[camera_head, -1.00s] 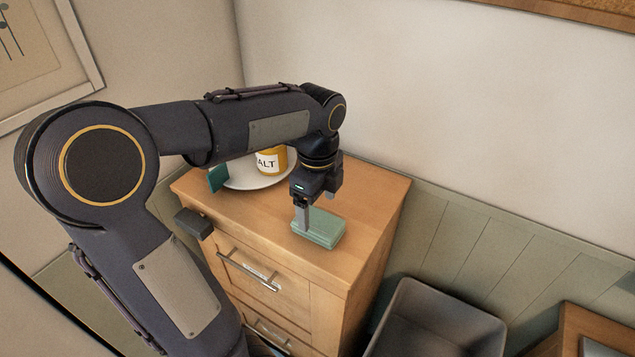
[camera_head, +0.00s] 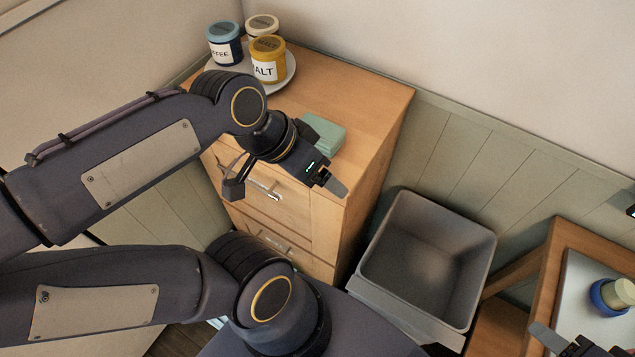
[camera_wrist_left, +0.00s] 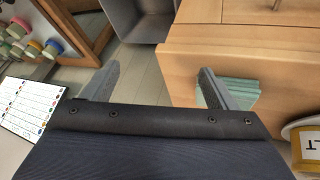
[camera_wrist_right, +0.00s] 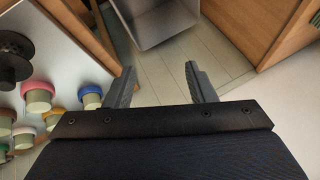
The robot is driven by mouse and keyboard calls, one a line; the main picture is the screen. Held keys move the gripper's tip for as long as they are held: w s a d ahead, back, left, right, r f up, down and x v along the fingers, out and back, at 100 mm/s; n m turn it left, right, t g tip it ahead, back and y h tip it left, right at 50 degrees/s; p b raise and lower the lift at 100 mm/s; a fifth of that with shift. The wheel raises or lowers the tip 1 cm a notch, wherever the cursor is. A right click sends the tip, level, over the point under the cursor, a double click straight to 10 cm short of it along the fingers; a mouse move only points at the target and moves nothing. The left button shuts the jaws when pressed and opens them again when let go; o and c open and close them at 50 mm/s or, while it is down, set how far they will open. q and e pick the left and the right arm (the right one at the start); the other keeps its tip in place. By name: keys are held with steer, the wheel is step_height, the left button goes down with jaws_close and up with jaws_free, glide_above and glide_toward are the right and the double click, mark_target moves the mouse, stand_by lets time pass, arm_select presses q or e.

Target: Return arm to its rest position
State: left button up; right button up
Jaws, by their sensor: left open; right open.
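My left arm comes in from the left in the head view. Its gripper (camera_head: 287,188) is open and empty, in front of the wooden cabinet's drawers. In the left wrist view the left fingers (camera_wrist_left: 155,82) are spread with bare floor between them. A folded green cloth-like stack (camera_head: 324,136) lies on the cabinet top, partly hidden by my left wrist. My right gripper (camera_head: 570,345) shows only in part at the lower right corner of the head view. In the right wrist view the right fingers (camera_wrist_right: 160,82) are apart with nothing between them.
A white plate (camera_head: 288,80) on the wooden cabinet (camera_head: 370,110) holds labelled jars, including a yellow one (camera_head: 267,62). A grey bin (camera_head: 425,255) stands right of the cabinet. A tray (camera_wrist_right: 75,60) with several coloured-ringed pots lies left of my right gripper.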

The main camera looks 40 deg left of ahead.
arm_select(q)
steer(key=s+d+f+n, duration=0.1)
steer(key=f+n, duration=0.1)
steer(key=n, duration=0.1)
steer(key=shift+s+d+t, duration=0.35)
steer(key=shift+t, duration=0.05)
